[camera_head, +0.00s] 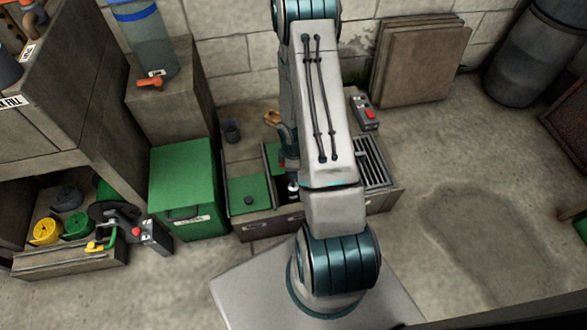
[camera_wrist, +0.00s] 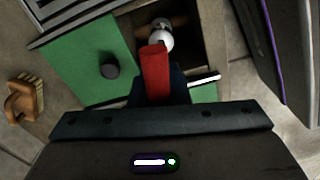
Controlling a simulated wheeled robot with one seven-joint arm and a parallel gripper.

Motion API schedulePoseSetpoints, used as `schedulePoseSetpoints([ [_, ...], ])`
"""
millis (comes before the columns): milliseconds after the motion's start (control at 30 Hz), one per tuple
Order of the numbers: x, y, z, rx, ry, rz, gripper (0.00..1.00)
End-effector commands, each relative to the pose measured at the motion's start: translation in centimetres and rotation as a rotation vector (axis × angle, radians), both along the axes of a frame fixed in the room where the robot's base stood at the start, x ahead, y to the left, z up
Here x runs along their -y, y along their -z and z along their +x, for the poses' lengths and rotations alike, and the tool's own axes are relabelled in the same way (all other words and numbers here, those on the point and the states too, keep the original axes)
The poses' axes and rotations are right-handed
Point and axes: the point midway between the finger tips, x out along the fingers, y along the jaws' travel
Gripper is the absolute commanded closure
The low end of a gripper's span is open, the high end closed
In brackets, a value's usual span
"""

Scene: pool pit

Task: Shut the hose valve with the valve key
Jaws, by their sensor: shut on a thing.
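In the wrist view my gripper (camera_wrist: 158,95) is shut on a red bar-like piece, which looks like the handle of a tool, perhaps the valve key (camera_wrist: 155,72). Its far end overlaps a white rounded fitting (camera_wrist: 161,38) inside an open compartment of the low bench. I cannot tell whether they touch. An orange-brown piece (camera_wrist: 180,20) lies beside the fitting, partly hidden. In the head view my arm covers most of the gripper, and a small white-and-black part (camera_head: 293,188) shows beside the arm. I cannot say for certain which part is the hose valve.
A green lid with a dark knob (camera_head: 248,190) covers the bench's left compartment. A wooden brush (camera_wrist: 22,100) lies near it. A grey box with a red button (camera_head: 364,112) stands behind. A green bin (camera_head: 185,185) and coiled hoses (camera_head: 62,228) are at left.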

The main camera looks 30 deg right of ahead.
Motion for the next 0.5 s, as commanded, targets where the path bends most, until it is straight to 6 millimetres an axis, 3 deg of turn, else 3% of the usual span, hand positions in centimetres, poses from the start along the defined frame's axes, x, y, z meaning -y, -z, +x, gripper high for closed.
schedulePoseSetpoints([
  [233,0.0,-0.9,0.0,0.0,0.0,0.0,1.0],
  [500,0.0,-3.7,0.0,0.0,0.0,0.0,1.0],
])
